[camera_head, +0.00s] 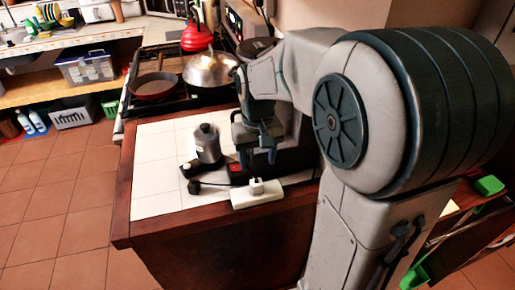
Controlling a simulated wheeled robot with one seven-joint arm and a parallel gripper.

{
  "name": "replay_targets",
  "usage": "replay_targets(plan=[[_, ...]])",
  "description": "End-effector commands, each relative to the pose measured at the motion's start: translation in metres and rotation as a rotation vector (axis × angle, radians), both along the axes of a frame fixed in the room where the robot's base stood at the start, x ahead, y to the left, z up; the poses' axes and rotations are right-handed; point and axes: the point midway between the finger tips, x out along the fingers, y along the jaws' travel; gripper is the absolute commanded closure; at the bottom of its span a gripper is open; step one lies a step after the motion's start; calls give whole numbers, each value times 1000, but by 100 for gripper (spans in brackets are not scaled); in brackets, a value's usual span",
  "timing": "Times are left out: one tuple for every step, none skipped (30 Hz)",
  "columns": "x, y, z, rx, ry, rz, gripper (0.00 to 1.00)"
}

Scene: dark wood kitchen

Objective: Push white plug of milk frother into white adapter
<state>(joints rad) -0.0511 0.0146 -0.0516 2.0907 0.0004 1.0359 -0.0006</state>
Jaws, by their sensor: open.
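The milk frother (207,143) is a grey jug with a dark lid, upright on its dark base on the tiled counter. The white adapter (258,197) is a long block at the counter's front wooden edge, right of the frother. A small white piece (256,185) stands up from its top; it looks like the plug, but I cannot tell how deep it sits. A black round cable end (194,187) lies left of the adapter. My gripper (258,152) is open and points down, above and behind the adapter, right of the frother. It appears to touch neither.
A dark appliance with a red switch (236,168) stands behind the adapter, close to my gripper. The stove behind holds a red pan (154,86), a steel lidded pot (210,69) and a red kettle (197,37). The left counter tiles (155,170) are clear.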

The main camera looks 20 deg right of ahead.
Motion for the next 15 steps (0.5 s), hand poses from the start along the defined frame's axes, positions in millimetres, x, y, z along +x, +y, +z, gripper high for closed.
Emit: replay_targets(plan=[[0, 0, 10, 0, -4, 0, 44], [1, 0, 14, 0, -3, 0, 44], [0, 0, 19, 0, -2, 0, 44], [1, 0, 22, 0, -2, 0, 44], [0, 0, 25, 0, -2, 0, 44], [0, 0, 28, 0, -1, 0, 44], [0, 0, 29, 0, -1, 0, 44], [0, 0, 31, 0, -1, 0, 44], [0, 0, 32, 0, 0, 0, 44], [0, 0, 32, 0, 0, 0, 44], [0, 0, 33, 0, 1, 0, 44], [0, 0, 33, 0, 1, 0, 44], [0, 0, 33, 0, 1, 0, 44], [0, 0, 33, 0, 1, 0, 44], [0, 0, 33, 0, 1, 0, 44]])
